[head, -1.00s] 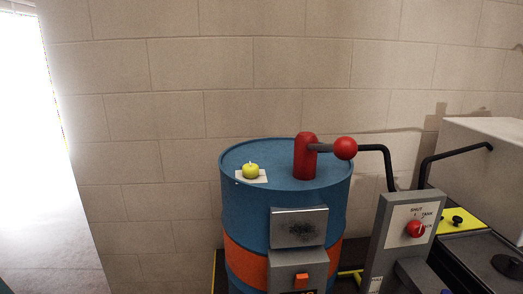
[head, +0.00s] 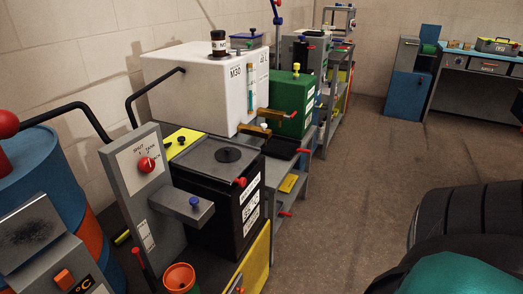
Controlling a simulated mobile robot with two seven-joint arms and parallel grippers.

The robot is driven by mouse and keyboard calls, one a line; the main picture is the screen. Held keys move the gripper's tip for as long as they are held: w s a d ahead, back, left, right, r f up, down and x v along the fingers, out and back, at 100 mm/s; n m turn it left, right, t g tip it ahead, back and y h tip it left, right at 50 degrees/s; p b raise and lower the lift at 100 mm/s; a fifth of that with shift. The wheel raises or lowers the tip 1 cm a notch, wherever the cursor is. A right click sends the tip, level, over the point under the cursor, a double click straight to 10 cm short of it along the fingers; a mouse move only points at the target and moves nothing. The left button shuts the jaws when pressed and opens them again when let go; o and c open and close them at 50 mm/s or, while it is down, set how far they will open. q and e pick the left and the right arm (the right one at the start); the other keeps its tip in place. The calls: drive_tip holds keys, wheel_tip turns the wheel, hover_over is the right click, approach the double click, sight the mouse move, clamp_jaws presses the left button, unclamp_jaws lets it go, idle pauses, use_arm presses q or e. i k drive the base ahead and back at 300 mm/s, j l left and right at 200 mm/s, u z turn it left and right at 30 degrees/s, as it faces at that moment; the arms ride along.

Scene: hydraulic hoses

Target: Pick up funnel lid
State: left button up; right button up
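No part is clearly marked as the funnel lid. A black-capped neck (head: 218,42) rises from the top of the white tank (head: 188,88). Neither of my grippers is in view.
A blue drum (head: 45,165) and a grey panel with a red knob (head: 147,164) stand at left. A green box (head: 292,103) and shelves lie beyond the tank. Open floor (head: 350,185) runs right of them. A tyre-like black shape (head: 465,212) fills the lower right.

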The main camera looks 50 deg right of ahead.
sight(227, 155)
drive_tip(key=z, duration=1.25)
drive_tip(key=i+l+u, duration=0.1)
drive_tip(key=u, duration=1.2)
drive_tip(key=l+u, duration=0.75)
drive_tip(key=u, duration=0.15)
drive_tip(key=k+l+u, duration=0.2)
drive_tip(key=l+u, duration=0.2)
drive_tip(key=l, duration=0.2)
drive_tip(key=k+l+u, duration=0.25)
drive_tip(key=l, duration=0.25)
drive_tip(key=k+l+u, duration=0.1)
drive_tip(key=l, duration=0.2)
drive_tip(key=k+l+u, duration=0.1)
drive_tip(key=k+l, duration=0.1)
drive_tip(key=l, duration=0.1)
